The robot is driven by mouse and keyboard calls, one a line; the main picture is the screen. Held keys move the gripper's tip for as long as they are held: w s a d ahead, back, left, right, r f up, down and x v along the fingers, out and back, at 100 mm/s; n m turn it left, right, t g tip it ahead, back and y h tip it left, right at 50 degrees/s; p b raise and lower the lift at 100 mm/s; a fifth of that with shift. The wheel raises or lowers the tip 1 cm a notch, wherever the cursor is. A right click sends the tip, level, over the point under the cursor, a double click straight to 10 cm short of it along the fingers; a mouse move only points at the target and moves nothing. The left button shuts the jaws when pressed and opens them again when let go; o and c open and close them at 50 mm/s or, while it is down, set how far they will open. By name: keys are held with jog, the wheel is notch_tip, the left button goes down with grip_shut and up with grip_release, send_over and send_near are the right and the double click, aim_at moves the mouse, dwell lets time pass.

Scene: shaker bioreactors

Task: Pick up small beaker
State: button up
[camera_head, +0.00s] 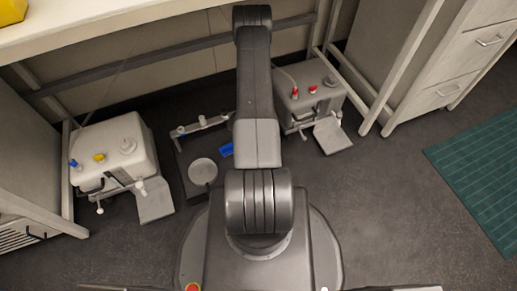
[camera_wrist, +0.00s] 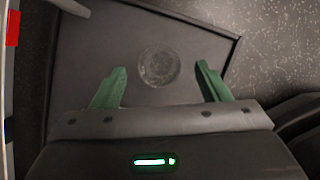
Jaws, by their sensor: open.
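The small beaker (camera_wrist: 158,66) shows in the wrist view as a clear, round, faint outline seen from above on a dark tray (camera_wrist: 85,75). My gripper (camera_wrist: 162,80) is open, with its two green fingers apart, one on the left and one on the right of the beaker in the picture. Nothing is held between them, and I cannot tell the height gap. In the head view my arm covers the middle, and neither my gripper nor the beaker can be made out there.
In the head view a white bioreactor box (camera_head: 113,152) stands left and a grey one (camera_head: 306,92) right, both below the bench (camera_head: 130,22). A low dark platform between them bears a pale round dish (camera_head: 203,171) and a blue item (camera_head: 227,150).

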jog(key=b+x, duration=0.1)
jog(key=x, duration=0.2)
jog(key=b+x, duration=0.1)
jog(key=x, duration=0.2)
jog(key=shift+s+a+f, duration=0.1)
jog(key=shift+f, duration=0.35)
jog(key=shift+r, duration=0.1)
jog(key=c, duration=1)
